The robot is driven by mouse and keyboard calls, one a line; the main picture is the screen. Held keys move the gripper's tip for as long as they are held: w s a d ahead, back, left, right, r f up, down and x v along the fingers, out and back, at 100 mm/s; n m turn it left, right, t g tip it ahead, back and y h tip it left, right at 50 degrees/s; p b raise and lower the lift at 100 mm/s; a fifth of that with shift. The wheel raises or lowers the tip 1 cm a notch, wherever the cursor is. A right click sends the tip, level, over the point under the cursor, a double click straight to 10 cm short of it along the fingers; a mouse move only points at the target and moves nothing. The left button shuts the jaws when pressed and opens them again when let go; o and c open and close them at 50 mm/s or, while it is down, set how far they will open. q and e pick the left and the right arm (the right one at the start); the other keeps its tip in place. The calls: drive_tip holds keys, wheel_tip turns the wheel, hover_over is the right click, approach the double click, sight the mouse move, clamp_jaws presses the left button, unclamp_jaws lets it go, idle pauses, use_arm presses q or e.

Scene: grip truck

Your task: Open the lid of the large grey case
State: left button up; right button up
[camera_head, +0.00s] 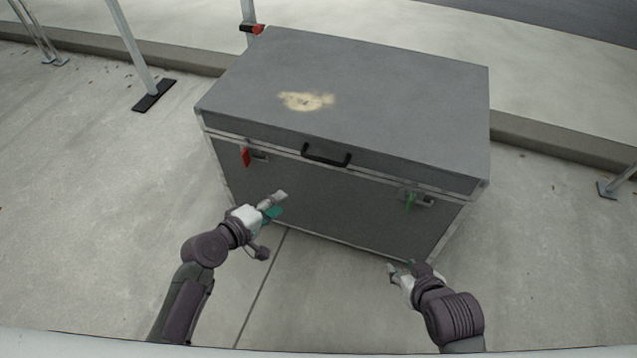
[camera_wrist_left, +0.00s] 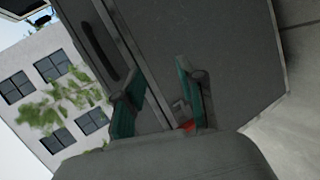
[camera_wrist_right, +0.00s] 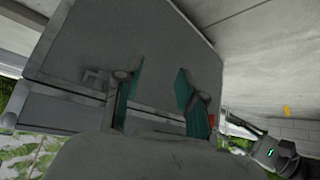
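The large grey case (camera_head: 345,95) stands on the pavement with its lid shut. Its front has a black handle (camera_head: 326,160), a red-tagged latch (camera_head: 245,156) on the left and a green-tagged latch (camera_head: 410,201) on the right. My left gripper (camera_head: 279,203) is open and empty in front of the case, below and right of the red latch. In the left wrist view, red (camera_wrist_left: 187,126) shows between the fingers, partly hidden. My right gripper (camera_head: 392,270) is open and empty, low in front of the case, below the green latch. A latch (camera_wrist_right: 97,76) also shows in the right wrist view.
A kerb (camera_head: 560,140) runs behind the case. Metal posts on feet stand at the left (camera_head: 153,95) and at the right edge (camera_head: 608,190). Another post (camera_head: 248,15) rises behind the case. The pavement in front is clear.

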sight(321, 162)
use_arm(q)
wheel_tip(321, 162, up, 7)
drive_tip(key=d+t+h+b, duration=0.1)
drive_tip(key=d+h+b, duration=0.1)
drive_tip(key=d+h, duration=0.1)
drive_tip(key=shift+n, duration=0.3)
drive_tip(key=b+x, duration=0.1)
drive_tip(key=x, duration=0.6)
drive_tip(key=shift+w+a+b, duration=0.1)
drive_tip(key=shift+w+b, duration=0.25)
drive_tip(key=shift+b, duration=0.05)
drive_tip(key=b+x, duration=0.1)
drive_tip(key=x, duration=0.3)
drive_tip(key=shift+w+d+f, duration=0.1)
drive_tip(key=shift+w+d, duration=0.1)
drive_tip(key=shift+w, duration=0.15)
drive_tip(key=shift+w+d, duration=0.35)
use_arm(e)
drive_tip(key=w+a+r+t+y, duration=0.1)
drive_tip(key=w+a+r+t, duration=0.1)
drive_tip(key=r+t, duration=0.3)
drive_tip(key=w+a+r+t+y, duration=0.1)
drive_tip(key=w+r+t+y, duration=0.1)
drive_tip(key=r, duration=1.1)
drive_tip(key=shift+w+a+t, duration=0.35)
drive_tip(key=shift+w+t, duration=0.3)
drive_tip(key=shift+t, duration=0.75)
use_arm(q)
clamp_jaws()
